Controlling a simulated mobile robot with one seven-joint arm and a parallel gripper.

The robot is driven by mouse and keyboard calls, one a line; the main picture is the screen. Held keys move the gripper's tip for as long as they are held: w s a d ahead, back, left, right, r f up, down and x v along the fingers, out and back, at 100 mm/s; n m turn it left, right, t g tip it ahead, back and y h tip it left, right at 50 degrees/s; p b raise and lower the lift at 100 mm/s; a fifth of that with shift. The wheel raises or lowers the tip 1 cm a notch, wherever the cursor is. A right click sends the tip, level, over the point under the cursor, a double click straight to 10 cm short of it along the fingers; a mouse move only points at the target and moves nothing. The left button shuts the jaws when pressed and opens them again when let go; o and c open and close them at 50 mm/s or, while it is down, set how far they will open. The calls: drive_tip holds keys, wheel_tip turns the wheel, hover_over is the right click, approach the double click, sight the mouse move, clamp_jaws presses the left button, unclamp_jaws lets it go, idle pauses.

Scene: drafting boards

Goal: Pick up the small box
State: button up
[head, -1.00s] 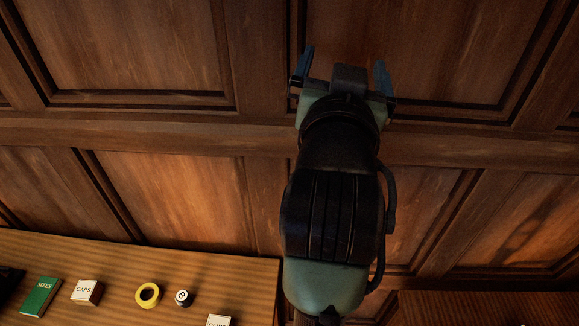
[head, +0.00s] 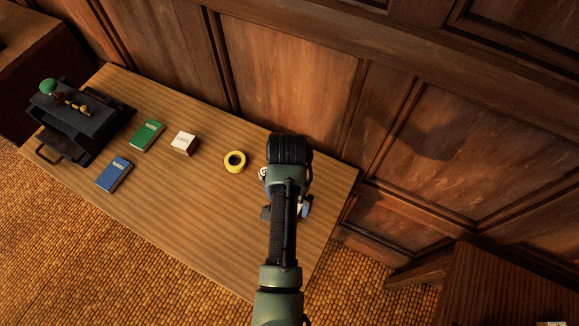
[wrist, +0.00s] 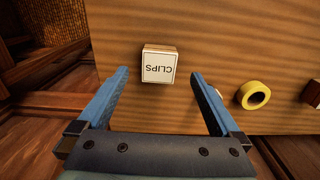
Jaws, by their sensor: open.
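In the head view my gripper (head: 286,211) is over the right part of the table, and my arm hides most of this spot. A second small white-topped box (head: 184,142) stands further left, near the wall side.
The wooden table (head: 200,215) also holds a yellow tape ring (head: 235,161), a green book (head: 147,135), a blue book (head: 114,174) and a dark tray (head: 85,130) with small items. A small black-and-white object is partly hidden by my arm. Panelled wall runs behind.

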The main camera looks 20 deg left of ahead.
drive_tip(key=shift+s+f, duration=0.15)
drive_tip(key=shift+f, duration=1.45)
drive_tip(key=shift+s+f, duration=0.1)
drive_tip(key=shift+f, duration=1.45)
drive_tip(key=c, duration=1.5)
drive_tip(key=shift+r, duration=0.1)
